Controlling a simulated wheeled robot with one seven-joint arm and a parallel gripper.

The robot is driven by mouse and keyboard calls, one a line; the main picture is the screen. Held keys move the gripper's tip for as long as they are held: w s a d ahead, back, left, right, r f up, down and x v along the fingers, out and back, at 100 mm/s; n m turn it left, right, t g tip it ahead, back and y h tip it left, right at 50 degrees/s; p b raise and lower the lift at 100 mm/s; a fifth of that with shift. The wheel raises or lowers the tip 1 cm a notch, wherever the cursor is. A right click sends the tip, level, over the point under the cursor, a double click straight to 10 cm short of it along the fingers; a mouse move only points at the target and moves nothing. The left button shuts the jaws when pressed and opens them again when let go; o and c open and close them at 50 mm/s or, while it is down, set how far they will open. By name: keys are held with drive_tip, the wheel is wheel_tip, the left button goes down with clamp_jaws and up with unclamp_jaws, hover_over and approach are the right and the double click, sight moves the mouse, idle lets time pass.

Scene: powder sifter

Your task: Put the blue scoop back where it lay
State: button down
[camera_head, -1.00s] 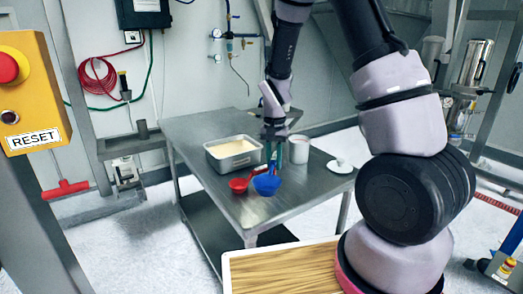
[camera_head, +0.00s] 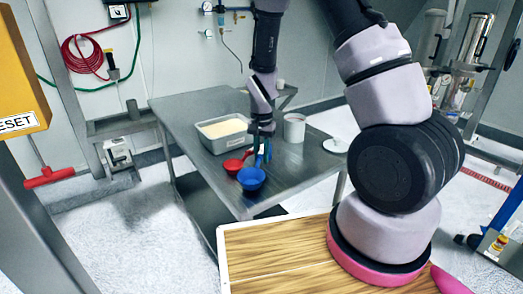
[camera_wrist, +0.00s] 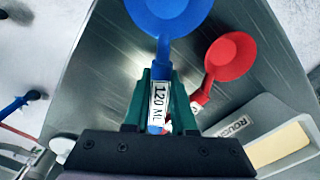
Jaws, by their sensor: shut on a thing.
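The blue scoop (camera_head: 251,179) is at the front part of the metal table (camera_head: 212,174). My gripper (camera_head: 262,157) is shut on its handle, with green fingers on both sides. In the wrist view the blue scoop (camera_wrist: 168,14) points away from my gripper (camera_wrist: 160,100), and its handle label reads 120 ML. I cannot tell whether the scoop touches the table top. A red scoop (camera_head: 234,166) lies just left of the blue one and also shows in the wrist view (camera_wrist: 230,56).
A metal tray of pale powder (camera_head: 222,132) stands behind the scoops. A white container (camera_head: 294,127) is right of my gripper, with a white dish (camera_head: 336,146) near the table's right edge. The table's left front is bare.

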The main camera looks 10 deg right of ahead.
drive_tip(key=shift+f, duration=0.7)
idle(0.4)
drive_tip(key=c, duration=0.7)
unclamp_jaws()
drive_tip(key=shift+o, duration=0.2)
wheel_tip(320, 180, up, 10)
drive_tip(key=shift+r, duration=0.2)
drive_tip(key=s+d+r+t+y, duration=0.1)
drive_tip(key=s+d+r+t, duration=0.15)
drive_tip(key=r, duration=0.65)
drive_tip(key=s+d+r+t+y, duration=0.1)
drive_tip(key=s+d+r, duration=0.15)
drive_tip(key=r, duration=0.65)
drive_tip(key=s+d+r+n+t, duration=0.2)
drive_tip(key=s+d+r+t, duration=0.1)
drive_tip(key=s+r, duration=0.7)
drive_tip(key=s, duration=0.2)
drive_tip(key=shift+s+d+r+t, duration=0.15)
drive_tip(key=shift+s+d+t, duration=0.1)
drive_tip(key=shift+s+t, duration=0.1)
